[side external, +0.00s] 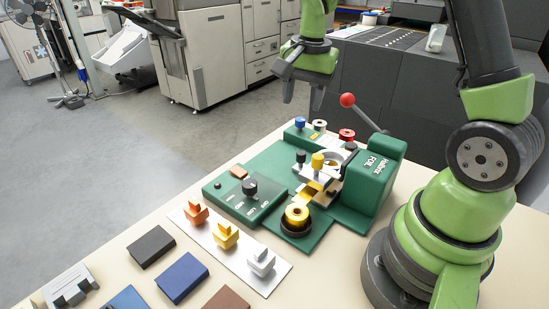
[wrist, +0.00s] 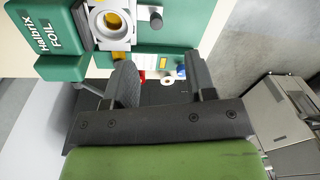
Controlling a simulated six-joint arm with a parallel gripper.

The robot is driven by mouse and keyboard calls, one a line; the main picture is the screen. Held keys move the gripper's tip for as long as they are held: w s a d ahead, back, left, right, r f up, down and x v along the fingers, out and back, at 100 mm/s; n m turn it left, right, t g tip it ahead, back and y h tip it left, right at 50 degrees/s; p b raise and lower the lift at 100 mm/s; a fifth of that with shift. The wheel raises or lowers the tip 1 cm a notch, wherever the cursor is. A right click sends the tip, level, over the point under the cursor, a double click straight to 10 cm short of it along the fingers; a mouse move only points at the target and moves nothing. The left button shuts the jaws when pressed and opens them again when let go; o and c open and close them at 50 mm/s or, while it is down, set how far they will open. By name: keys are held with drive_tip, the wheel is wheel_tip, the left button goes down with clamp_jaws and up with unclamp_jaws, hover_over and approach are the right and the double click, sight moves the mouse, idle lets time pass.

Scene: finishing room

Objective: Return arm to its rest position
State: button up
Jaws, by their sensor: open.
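My gripper (side external: 302,100) hangs with its fingers down, above and behind the far end of the green foil machine (side external: 378,195) in the side view. Its two fingers are apart with nothing between them. The wrist view shows the same open gripper (wrist: 160,72), with the machine (wrist: 62,68) beyond the fingers at the top left. The gripper touches nothing that I can see.
The red-knobbed lever (side external: 348,100) sticks up from the machine near my gripper. A white strip (side external: 272,278) holds orange, yellow and white pieces. Coloured blocks (side external: 182,277) lie on the cream table (side external: 135,228).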

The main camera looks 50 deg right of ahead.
drive_tip(key=s+a+r+n+t+y, duration=0.1)
drive_tip(key=s+a+r+n+t, duration=0.2)
drive_tip(key=s+a+r+n, duration=0.2)
drive_tip(key=s+a+r+n+t+y, duration=0.1)
drive_tip(key=s+a+r+n+t, duration=0.2)
drive_tip(key=s, duration=0.7)
drive_tip(key=a+r+n, duration=0.2)
drive_tip(key=a+r, duration=0.1)
drive_tip(key=a, duration=0.1)
drive_tip(key=shift+s+r, duration=0.35)
drive_tip(key=shift+d, duration=0.1)
idle(0.5)
